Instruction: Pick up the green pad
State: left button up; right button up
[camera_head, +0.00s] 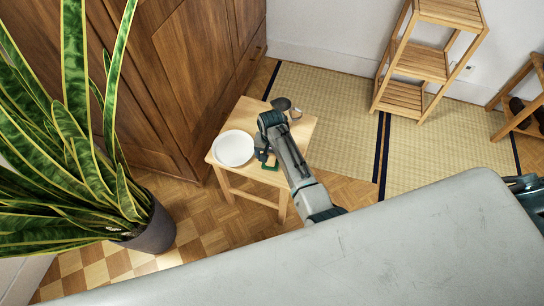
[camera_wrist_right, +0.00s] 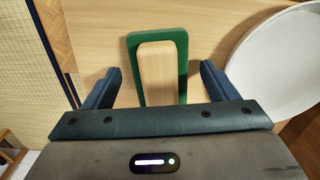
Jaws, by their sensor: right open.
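The green pad (camera_head: 271,166) lies on a small light wooden table (camera_head: 224,167), partly hidden by my right gripper (camera_head: 265,152) in the head view. In the right wrist view the green pad (camera_wrist_right: 180,45) is a rounded green rectangle with a pale wooden block on top. My right gripper (camera_wrist_right: 160,70) is open over it, with one dark blue finger on each side of the pad and visible gaps to both. The pad's near end is hidden behind the gripper body. My left gripper is not in view.
A white round plate (camera_head: 234,148) sits left of the pad, close to the right finger in the wrist view. A dark grey rounded item (camera_head: 281,104) stands at the table's back edge. A potted plant (camera_head: 150,228) stands left, and a wooden shelf (camera_head: 420,65) stands back right.

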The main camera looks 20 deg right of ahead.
jog(key=shift+f, duration=0.15)
jog(key=c, duration=1.1)
